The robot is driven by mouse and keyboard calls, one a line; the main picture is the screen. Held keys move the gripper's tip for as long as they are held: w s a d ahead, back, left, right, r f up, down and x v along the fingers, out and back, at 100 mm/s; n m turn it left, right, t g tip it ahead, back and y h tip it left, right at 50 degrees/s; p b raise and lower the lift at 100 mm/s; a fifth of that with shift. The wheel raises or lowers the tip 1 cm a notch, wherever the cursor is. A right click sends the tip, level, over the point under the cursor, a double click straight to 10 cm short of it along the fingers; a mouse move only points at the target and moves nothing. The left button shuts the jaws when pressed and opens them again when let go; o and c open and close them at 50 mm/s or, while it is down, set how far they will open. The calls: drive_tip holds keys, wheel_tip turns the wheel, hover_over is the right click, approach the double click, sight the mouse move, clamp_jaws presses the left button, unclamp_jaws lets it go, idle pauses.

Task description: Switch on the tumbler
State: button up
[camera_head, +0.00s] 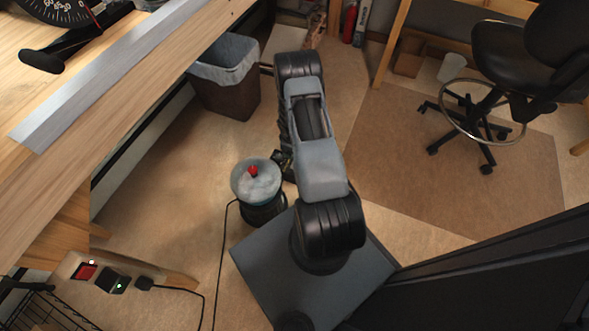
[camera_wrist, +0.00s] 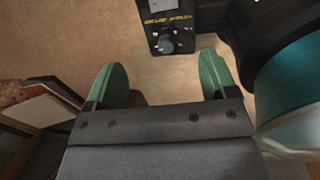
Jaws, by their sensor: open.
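The tumbler shows in the head view as a round tub (camera_head: 247,182) with pale contents or a pale lid, a red knob (camera_head: 253,171) on top and a dark base (camera_head: 263,212). In the wrist view its teal side (camera_wrist: 297,75) is close at the right. A black control box (camera_wrist: 158,14) with yellow lettering and a round grey dial (camera_wrist: 167,43) lies at the top of the wrist view. My gripper (camera_wrist: 161,60) is open and empty, its two green fingers apart and pointing toward the box. The dial's setting is too small to read.
A wooden workbench (camera_head: 130,100) fills the left. A lined bin (camera_head: 228,88) stands behind the tumbler, and a black swivel chair (camera_head: 490,90) at the right. A power strip with a red switch (camera_head: 84,271) lies lower left. A cord (camera_head: 222,262) runs from the tumbler across the floor.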

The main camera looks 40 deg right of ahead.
drive_tip(key=f+b, duration=0.2)
drive_tip(key=f, duration=0.3)
drive_tip(key=d+f+b, duration=0.1)
drive_tip(key=f+b, duration=0.1)
drive_tip(key=f, duration=0.3)
drive_tip(key=f+b, duration=0.2)
drive_tip(key=f, duration=0.3)
drive_tip(key=shift+w+d+f, duration=0.1)
drive_tip(key=shift+d+f, duration=0.2)
drive_tip(key=shift+f, duration=0.05)
drive_tip(key=shift+c, duration=0.2)
